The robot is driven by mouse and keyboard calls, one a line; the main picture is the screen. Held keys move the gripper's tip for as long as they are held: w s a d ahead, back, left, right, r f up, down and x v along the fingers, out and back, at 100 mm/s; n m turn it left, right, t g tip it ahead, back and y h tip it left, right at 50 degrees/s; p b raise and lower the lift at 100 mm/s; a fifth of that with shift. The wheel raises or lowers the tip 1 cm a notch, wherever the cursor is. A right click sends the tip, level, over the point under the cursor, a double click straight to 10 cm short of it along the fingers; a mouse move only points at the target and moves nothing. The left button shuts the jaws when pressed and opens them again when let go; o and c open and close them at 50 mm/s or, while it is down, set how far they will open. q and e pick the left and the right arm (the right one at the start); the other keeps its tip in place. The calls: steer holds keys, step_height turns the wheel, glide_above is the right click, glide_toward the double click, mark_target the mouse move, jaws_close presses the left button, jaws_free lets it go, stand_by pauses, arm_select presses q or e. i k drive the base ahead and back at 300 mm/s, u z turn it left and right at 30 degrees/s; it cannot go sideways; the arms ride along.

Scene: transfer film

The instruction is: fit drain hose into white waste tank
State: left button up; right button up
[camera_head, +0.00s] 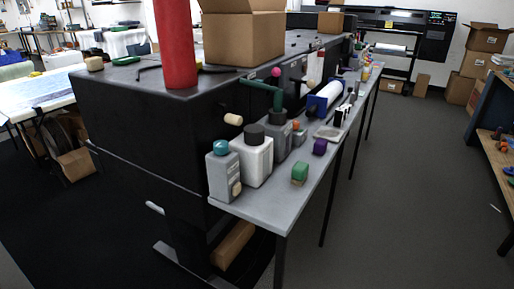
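A white tank with a black cap (258,165) stands upright near the front end of the narrow grey table, against the black machine. It is the only white container in the bottle row, and its cap looks on. I cannot clearly pick out the drain hose. A green bent pipe (264,86) sticks out from the machine's side above the bottles, and a thin dark cable-like thing lies on top of the machine; I cannot tell if either is the hose. Neither of my grippers is in view.
A grey bottle with a teal cap (221,168) stands left of the tank. A green block (299,173) and a purple block (320,146) are on the table (270,205). The large black machine (140,130) fills the left. Dark floor (400,200) is clear at right.

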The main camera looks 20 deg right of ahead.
mark_target(255, 149)
steer(key=u, duration=1.65)
steer(key=k, duration=0.7)
steer(key=z, duration=1.3)
steer(key=i, duration=0.5)
